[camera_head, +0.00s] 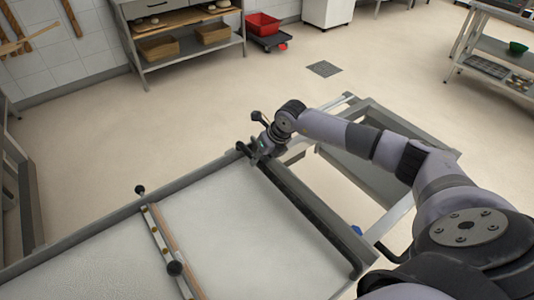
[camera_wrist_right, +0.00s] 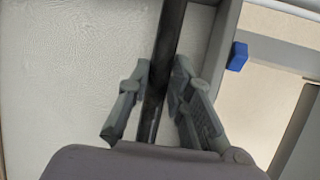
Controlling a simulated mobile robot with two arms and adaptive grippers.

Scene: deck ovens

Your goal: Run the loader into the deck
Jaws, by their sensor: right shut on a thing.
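The loader (camera_head: 225,220) fills the lower left of the head view, a pale, flat belt in a grey metal frame. A dark bar (camera_head: 310,220) runs across its right end, and it also shows in the wrist view (camera_wrist_right: 172,30). My right gripper (camera_head: 264,150) is at the far end of this bar. In the wrist view my right gripper's fingers (camera_wrist_right: 161,70) lie on both sides of the bar, shut on it. A crosspiece with black knobs (camera_head: 162,240) spans the belt. My left gripper is not in view. No oven deck opening shows.
A grey metal frame (camera_head: 372,207) extends right of the loader, with a blue block (camera_head: 357,230). A shelf rack (camera_head: 190,46) stands at the back, near a red crate (camera_head: 263,24) on a dolly. A steel table (camera_head: 490,50) stands at the right. Open floor (camera_head: 215,105) lies beyond the loader.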

